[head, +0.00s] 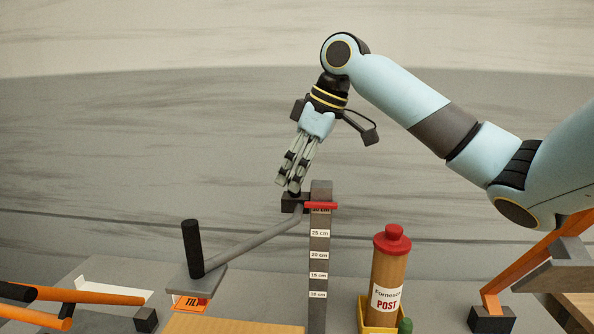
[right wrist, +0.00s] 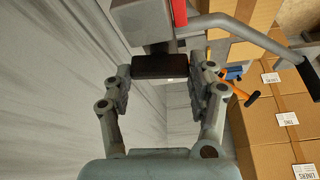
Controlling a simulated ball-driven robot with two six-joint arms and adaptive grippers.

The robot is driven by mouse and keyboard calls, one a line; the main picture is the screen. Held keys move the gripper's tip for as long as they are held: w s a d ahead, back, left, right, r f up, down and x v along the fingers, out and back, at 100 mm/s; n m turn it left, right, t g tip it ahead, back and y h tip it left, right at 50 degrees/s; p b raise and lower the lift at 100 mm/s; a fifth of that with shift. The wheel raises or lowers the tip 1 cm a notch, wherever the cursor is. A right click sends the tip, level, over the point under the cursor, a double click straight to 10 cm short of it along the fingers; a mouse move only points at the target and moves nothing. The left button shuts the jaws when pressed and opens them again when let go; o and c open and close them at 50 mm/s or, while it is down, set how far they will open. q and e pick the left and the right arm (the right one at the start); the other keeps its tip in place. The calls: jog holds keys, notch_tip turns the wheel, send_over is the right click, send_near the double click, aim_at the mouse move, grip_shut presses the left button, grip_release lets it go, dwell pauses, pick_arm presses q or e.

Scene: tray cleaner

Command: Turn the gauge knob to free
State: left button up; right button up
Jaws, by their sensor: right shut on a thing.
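The gauge is an upright grey post (head: 319,260) with a centimetre scale and a red pointer (head: 321,205) near its top. The dark knob (head: 291,204) sits on the left side of the post near the top. In the right wrist view the knob (right wrist: 160,66) is a dark block between the fingers. My right gripper (head: 290,188) reaches down onto the knob from above. In the wrist view the fingers of the right gripper (right wrist: 160,76) press on both ends of it. The knob's setting cannot be read. My left gripper is not in view.
A grey bar runs from the gauge top down left to a plate with a black upright handle (head: 193,248). A red-capped cylinder labelled POST (head: 389,270) stands right of the gauge. Orange bars (head: 100,297) lie at lower left. The wrist view shows cardboard boxes (right wrist: 275,125).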

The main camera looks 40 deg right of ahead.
jog(key=shift+r+n+y, duration=0.1)
jog(key=shift+n+y, duration=0.3)
jog(key=shift+n, duration=0.7)
jog(key=o, duration=1.2)
jog(key=v, duration=1.2)
jog(key=shift+w+d, duration=0.15)
jog(key=shift+w, duration=0.15)
